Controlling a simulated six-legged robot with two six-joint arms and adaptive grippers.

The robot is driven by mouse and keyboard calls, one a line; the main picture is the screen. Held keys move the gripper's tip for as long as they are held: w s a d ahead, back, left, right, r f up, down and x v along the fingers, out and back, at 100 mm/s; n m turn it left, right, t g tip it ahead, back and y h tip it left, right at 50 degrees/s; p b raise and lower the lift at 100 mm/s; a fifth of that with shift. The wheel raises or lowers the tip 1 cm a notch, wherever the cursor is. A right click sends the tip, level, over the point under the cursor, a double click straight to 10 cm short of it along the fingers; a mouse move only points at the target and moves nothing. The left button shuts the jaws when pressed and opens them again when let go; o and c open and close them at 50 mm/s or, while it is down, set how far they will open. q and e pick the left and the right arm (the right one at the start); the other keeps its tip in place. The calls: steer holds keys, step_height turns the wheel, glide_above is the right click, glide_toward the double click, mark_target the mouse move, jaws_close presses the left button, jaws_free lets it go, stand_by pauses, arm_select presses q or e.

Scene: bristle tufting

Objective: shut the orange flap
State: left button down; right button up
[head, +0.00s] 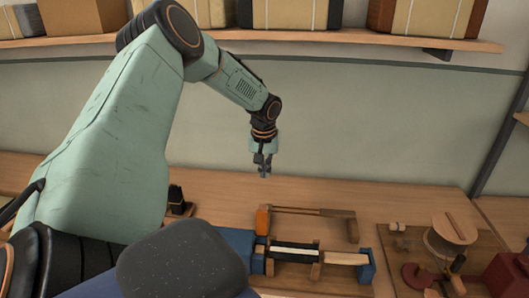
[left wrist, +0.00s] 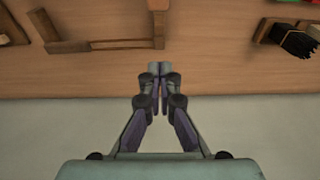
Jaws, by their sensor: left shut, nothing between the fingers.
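An orange flap (head: 262,220) stands at the left end of a low wooden frame with a long rail (head: 308,211) on the bench. It looks roughly upright; its hinge and exact angle are too small to tell. My left gripper (head: 264,172) hangs above and behind the flap, apart from it, with its fingers shut and empty. In the left wrist view the shut fingertips (left wrist: 160,73) are over bare wood, close to the rail (left wrist: 105,44). A brown end piece at the top edge there may be the flap, but I cannot tell. My right gripper is not in view.
A blue-ended fixture with a pale strip (head: 295,252) lies in front of the frame. A dark brush (head: 177,197) stands to the left; it also shows in the left wrist view (left wrist: 294,42). A board with small parts (head: 440,250) is at right. Bare bench lies behind the frame.

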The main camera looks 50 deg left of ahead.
mark_target(262, 219)
arm_select(q)
step_height(262, 219, down, 9)
steer(key=s+d+p, duration=0.1)
steer(key=shift+s+d, duration=0.35)
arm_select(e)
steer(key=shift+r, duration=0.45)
arm_select(q)
steer(key=shift+s+r, duration=0.1)
steer(key=shift+s, duration=0.1)
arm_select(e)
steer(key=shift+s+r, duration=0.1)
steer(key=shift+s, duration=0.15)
arm_select(q)
steer(key=shift+w, duration=0.1)
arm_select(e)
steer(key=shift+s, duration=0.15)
